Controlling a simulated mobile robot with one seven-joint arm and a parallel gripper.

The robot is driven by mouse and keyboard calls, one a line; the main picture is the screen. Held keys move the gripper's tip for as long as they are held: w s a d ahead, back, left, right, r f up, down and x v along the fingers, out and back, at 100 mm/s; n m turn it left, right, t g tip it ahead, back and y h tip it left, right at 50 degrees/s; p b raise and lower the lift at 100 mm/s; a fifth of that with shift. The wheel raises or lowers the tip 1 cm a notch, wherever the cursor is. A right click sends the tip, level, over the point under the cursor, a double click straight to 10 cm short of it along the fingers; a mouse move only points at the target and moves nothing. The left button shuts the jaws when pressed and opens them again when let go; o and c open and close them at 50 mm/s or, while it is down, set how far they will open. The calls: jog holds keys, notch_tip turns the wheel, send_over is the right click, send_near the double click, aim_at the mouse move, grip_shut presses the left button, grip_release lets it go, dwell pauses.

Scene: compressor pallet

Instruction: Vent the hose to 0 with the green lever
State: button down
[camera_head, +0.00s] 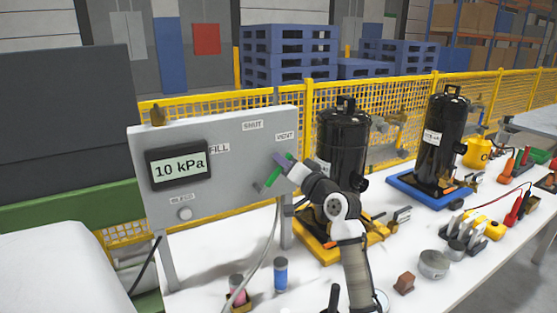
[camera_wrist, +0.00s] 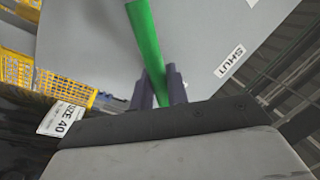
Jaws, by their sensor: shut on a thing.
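The green lever (camera_head: 272,178) is on the right part of a grey panel (camera_head: 230,150), below the VENT label (camera_head: 285,136). My gripper (camera_head: 283,163) is at the lever. In the wrist view the green lever (camera_wrist: 146,45) runs between the two dark fingers of my gripper (camera_wrist: 160,88), which are shut on it. The display (camera_head: 179,168) on the panel reads 10 kPa. A pale hose (camera_head: 264,262) hangs below the panel.
Two black compressors (camera_head: 343,145) (camera_head: 440,140) stand on the white table (camera_head: 215,265) to the right. A yellow fence (camera_head: 390,95) runs behind.

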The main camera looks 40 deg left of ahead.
jog(key=shift+w+d+f+m, duration=0.1)
jog(key=shift+w+f+m, duration=0.35)
jog(key=shift+m, duration=0.35)
jog(key=c, duration=1.4)
grip_release()
jog(key=shift+c, duration=0.2)
jog(key=s+d+f+b, duration=0.2)
jog(key=d+b, duration=0.1)
jog(key=d, duration=1)
jog(key=shift+d+b, duration=0.3)
jog(key=shift+b, duration=0.1)
